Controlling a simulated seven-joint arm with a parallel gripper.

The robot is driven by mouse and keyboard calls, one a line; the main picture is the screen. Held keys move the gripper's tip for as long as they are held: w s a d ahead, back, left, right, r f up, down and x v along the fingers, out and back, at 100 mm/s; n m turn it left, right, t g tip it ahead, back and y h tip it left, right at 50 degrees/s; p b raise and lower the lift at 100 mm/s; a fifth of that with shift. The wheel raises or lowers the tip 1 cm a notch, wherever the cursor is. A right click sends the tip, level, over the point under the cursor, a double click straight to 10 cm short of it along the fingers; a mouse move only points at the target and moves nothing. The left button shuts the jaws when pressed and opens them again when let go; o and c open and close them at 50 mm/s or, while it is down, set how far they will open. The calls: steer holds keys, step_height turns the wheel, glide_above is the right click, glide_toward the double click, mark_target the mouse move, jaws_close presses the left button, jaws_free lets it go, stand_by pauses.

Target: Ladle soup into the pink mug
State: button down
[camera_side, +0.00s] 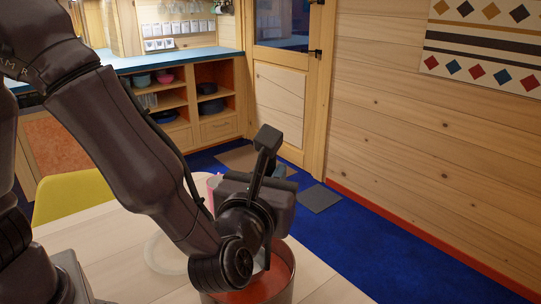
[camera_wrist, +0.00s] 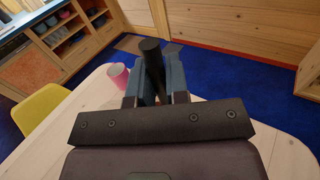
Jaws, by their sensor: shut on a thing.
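The pink mug (camera_side: 213,190) stands on the table, partly hidden behind my arm and gripper. It also shows in the wrist view (camera_wrist: 118,76), left of my fingers. My gripper (camera_wrist: 152,84) is shut on a dark handle (camera_wrist: 150,48), seemingly the ladle's; its end (camera_side: 268,139) rises above the gripper in the side view. A pot (camera_side: 283,291) with red-orange soup (camera_side: 262,288) stands below my wrist. The ladle's lower end is mostly hidden; a small pale patch shows by the soup, and I cannot tell if it is the ladle's bowl.
A pale round plate (camera_side: 164,255) lies on the wooden table (camera_side: 115,240), left of the pot and partly behind my arm. A yellow chair (camera_side: 72,193) stands at the table's far left edge. In the wrist view, the tabletop right of my fingers is clear.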

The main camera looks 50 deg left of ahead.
step_height(320, 180, down, 9)
steer(key=shift+r, duration=0.15)
stand_by(0.5)
stand_by(0.9)
steer(key=shift+r, duration=6.5)
steer(key=shift+r, duration=2)
steer(key=shift+a, duration=0.1)
